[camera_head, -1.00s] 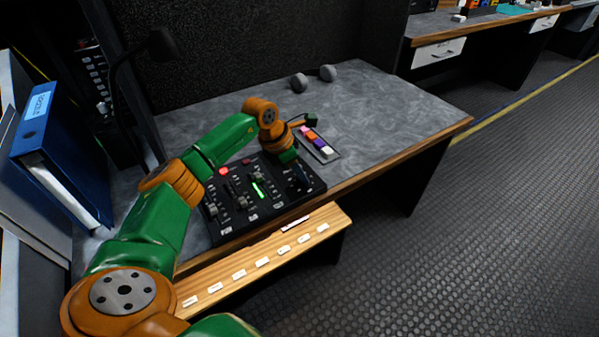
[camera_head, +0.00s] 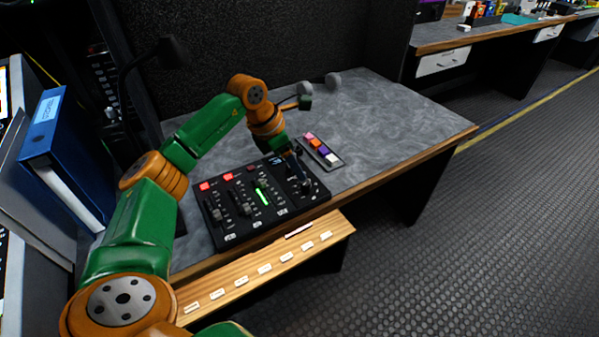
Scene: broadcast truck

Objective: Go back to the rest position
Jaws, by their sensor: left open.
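My left arm, green and orange, reaches in from the left over the grey desk. My left gripper (camera_head: 296,165) is at its end, pointing down above the right part of the black mixer panel (camera_head: 232,222). It is open, and I see nothing held in it. Its fingertips are small and dark against the panel, so I cannot tell whether they touch it. The panel has several sliders, lit red buttons at its back left and a lit green strip (camera_head: 263,196) near its middle. My right gripper is not in view.
A strip of coloured buttons (camera_head: 322,150) lies right of the panel. A wooden ledge (camera_head: 262,268) with white labels runs along the desk front. A blue binder (camera_head: 62,165) and a black lamp (camera_head: 172,52) stand left. The desk's right side (camera_head: 400,115) is clear.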

